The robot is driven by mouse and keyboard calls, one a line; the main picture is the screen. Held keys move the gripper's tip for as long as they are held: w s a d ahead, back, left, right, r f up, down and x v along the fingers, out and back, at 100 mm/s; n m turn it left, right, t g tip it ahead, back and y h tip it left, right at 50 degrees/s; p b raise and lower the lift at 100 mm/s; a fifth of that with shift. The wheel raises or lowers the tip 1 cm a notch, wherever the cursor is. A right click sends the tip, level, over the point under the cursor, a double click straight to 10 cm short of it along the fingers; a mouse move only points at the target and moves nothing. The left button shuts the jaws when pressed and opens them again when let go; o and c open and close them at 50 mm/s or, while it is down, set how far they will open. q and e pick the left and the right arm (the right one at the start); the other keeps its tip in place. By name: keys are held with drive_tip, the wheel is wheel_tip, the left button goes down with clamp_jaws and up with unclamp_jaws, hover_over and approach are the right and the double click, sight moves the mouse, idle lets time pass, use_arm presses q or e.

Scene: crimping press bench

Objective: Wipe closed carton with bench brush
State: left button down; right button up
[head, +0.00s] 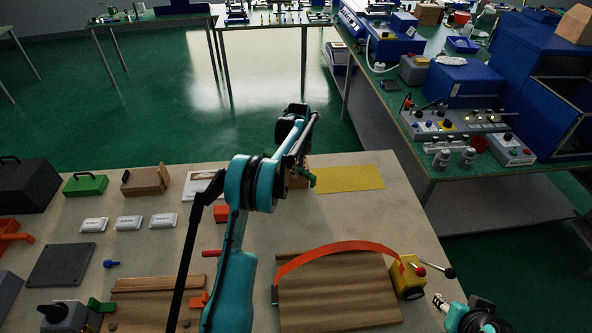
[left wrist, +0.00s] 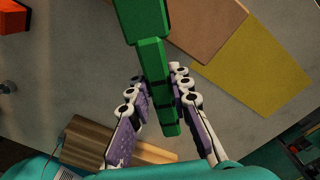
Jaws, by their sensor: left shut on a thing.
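My left gripper (head: 302,172) is shut on the green bench brush (head: 309,179). In the left wrist view the brush's green handle (left wrist: 157,75) runs between the two fingers (left wrist: 160,108), with its wider block toward the top. A brown carton (head: 297,182) sits on the bench just behind my left gripper, mostly hidden by it. Its flat, closed-looking top shows in the left wrist view (left wrist: 205,28) beside and partly under the brush; I cannot tell whether they touch. My right gripper (head: 440,302) is at the lower right, partly cut off; its jaw state is unclear.
A yellow sheet (head: 350,179) lies right of the carton. A brown board (head: 335,295) with a raised orange strap (head: 340,248) and a yellow block (head: 407,280) is in front. White labelled packs (head: 129,223) and a wooden box (head: 146,181) stand left.

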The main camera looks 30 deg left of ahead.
use_arm(q)
drive_tip(key=shift+s+a+b, duration=0.5)
drive_tip(key=shift+s+a, duration=2.45)
drive_tip(key=shift+a, duration=1.7)
drive_tip(key=shift+w+d+p, duration=0.1)
drive_tip(key=shift+w+d, duration=0.9)
drive_tip(key=shift+d, duration=0.6)
drive_tip(key=shift+w+d+p, duration=0.1)
drive_tip(key=shift+w+d, duration=0.95)
drive_tip(key=shift+d, duration=0.55)
drive_tip(key=shift+w+d+p, duration=0.1)
drive_tip(key=shift+w+d, duration=0.9)
drive_tip(key=shift+d, duration=0.6)
drive_tip(key=s+a, duration=0.6)
drive_tip(key=a, duration=0.4)
drive_tip(key=shift+b, duration=0.4)
drive_tip(key=shift+r, duration=0.15)
